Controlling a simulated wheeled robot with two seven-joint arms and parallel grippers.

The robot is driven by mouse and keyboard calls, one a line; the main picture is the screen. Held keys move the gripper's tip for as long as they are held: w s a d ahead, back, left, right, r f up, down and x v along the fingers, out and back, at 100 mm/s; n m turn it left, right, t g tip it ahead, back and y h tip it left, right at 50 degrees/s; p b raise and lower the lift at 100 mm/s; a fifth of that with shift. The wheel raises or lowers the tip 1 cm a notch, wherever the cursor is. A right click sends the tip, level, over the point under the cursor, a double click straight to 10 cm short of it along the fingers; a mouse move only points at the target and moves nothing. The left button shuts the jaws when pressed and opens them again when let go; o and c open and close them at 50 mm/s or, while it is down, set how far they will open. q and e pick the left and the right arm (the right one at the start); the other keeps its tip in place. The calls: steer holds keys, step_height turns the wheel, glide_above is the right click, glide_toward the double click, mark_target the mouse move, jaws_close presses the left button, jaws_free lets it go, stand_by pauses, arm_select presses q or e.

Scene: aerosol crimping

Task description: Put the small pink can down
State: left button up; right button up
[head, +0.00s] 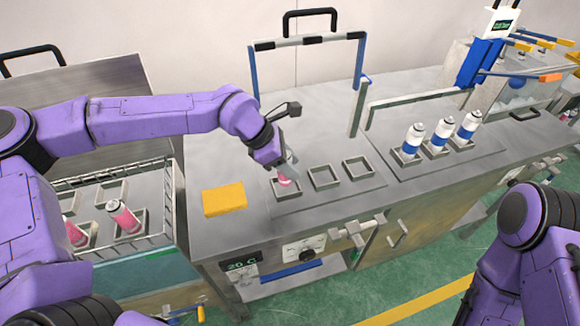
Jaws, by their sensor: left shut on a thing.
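My left gripper (284,166) is shut on the small pink can (285,181), just above or inside the leftmost square holder (276,191) on the metal bench. Only a small pink and white part of the can shows below the gripper; the rest is hidden by the gripper. I cannot tell whether the can touches the holder's floor. The middle square holder (324,185) and the right one (371,173) are empty. Only my right arm shows, at the lower right; its gripper is out of the picture.
More pink cans (123,217) stand in a wire-walled crate (170,205) at left. Several white and blue cans (412,139) stand in holders at right. A yellow block (224,199) lies left of the holders. A blue and white frame (362,62) rises behind.

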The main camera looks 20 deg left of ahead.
arm_select(q)
steer(key=shift+w+a+f, duration=0.1)
steer(key=shift+w+f, duration=0.1)
steer(key=shift+f, duration=0.15)
step_height(320, 180, down, 3)
steer(key=shift+r+p, duration=0.1)
steer(key=shift+p, duration=0.25)
steer(key=shift+w+f, duration=0.2)
steer(key=shift+f, duration=0.2)
steer(key=shift+s+f, duration=0.1)
steer(key=shift+f, duration=0.05)
steer(key=o, duration=1.1)
steer(key=shift+r, duration=0.2)
steer(key=b+v, duration=0.1)
steer(key=v, duration=1.1)
steer(key=shift+a, duration=0.1)
